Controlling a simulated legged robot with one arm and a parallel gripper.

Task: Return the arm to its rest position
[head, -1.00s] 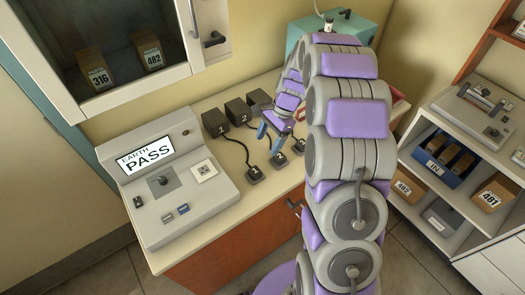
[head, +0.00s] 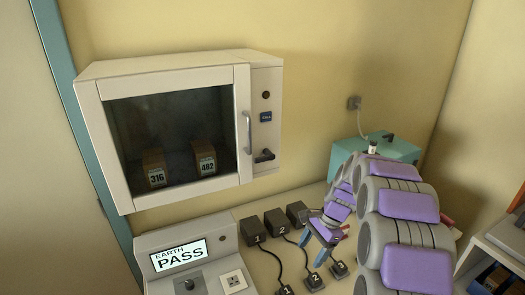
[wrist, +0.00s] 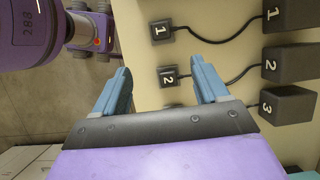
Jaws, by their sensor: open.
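My arm, in purple and grey segments, arcs over the right part of the bench in the head view. My gripper (head: 322,244) hangs over the bench near the numbered plugs. In the wrist view my gripper (wrist: 160,90) shows two blue fingers spread apart with nothing between them. Below it lie the plug marked 1 (wrist: 160,31) and the plug marked 2 (wrist: 168,77). Their cords run to the black boxes marked 1 (wrist: 291,15), 2 (wrist: 290,63) and 3 (wrist: 287,104).
A wall incubator (head: 178,128) with its door shut holds boxes 316 (head: 155,170) and 482 (head: 204,158). A console (head: 190,262) reads "EARTH PASS". A teal box (head: 385,153) stands at the back right of the bench. A shelf (head: 505,252) is at the right edge.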

